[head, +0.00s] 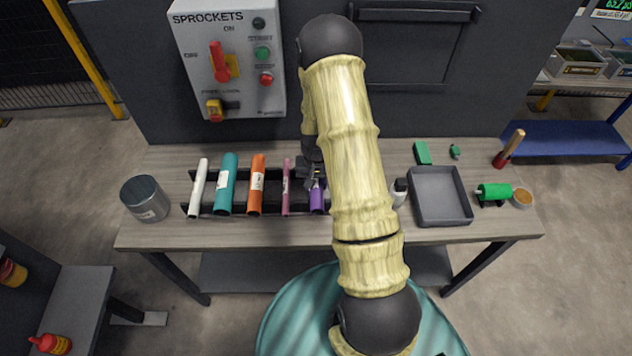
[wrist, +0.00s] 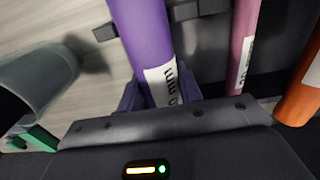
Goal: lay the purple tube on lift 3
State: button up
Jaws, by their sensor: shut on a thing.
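The purple tube (head: 317,199) is at the right end of a black rack (head: 274,196) on the bench, partly hidden by my arm in the head view. In the wrist view the purple tube (wrist: 141,35) bears a white label. My gripper (wrist: 158,98) is shut on it at the labelled part, one finger on each side. In the head view my gripper (head: 314,180) is mostly hidden behind my arm. I cannot tell whether the tube still touches the rack. No marking that reads lift 3 is legible.
A pink tube (head: 286,187) lies close to the purple one, then orange (head: 256,184), teal (head: 225,184) and white (head: 199,188) tubes. A metal can (head: 146,199) stands left. A grey tray (head: 440,196), green motor (head: 493,193) and brush (head: 508,150) are right. A control box (head: 228,55) is behind.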

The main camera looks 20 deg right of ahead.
jog(key=shift+r+p, duration=2.05)
jog(key=shift+r, duration=1)
